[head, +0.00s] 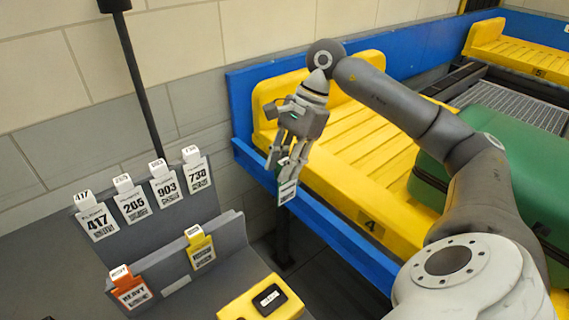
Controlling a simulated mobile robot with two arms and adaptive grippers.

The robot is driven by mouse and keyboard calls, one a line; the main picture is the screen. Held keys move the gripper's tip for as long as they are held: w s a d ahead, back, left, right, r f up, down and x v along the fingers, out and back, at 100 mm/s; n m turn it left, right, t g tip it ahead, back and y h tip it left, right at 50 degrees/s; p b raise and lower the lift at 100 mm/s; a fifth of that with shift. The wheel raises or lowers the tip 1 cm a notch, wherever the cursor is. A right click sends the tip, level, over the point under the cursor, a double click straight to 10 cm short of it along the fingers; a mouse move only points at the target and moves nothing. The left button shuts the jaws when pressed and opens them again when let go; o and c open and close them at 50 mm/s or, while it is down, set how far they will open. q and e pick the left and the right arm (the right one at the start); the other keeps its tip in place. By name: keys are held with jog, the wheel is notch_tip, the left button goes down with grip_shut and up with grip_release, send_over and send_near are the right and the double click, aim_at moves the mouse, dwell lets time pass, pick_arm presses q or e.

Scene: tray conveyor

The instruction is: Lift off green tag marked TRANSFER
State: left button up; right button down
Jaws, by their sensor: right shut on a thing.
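My right gripper (286,174) points down in the middle of the head view, over the blue rail at the near edge of the yellow tray. It is shut on a small tag (287,191) that hangs below its fingertips. The tag shows a pale printed face with a greenish tint; its text is too small to read, and the fingers hide its upper part. It hangs clear of the tag rack (232,258). My left gripper is not in view.
The rack's front row holds an orange HEAVY tag (131,291) and a yellow tag (201,252). White tags numbered 417 (97,222), 265 (133,205), 903 (166,190) and 738 (199,178) stand behind. A green suitcase (520,165) lies on yellow tray 4 (345,180). A black pole (140,85) rises behind the rack.

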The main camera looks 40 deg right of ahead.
jog(key=shift+r+p, duration=1.95)
jog(key=shift+r, duration=0.7)
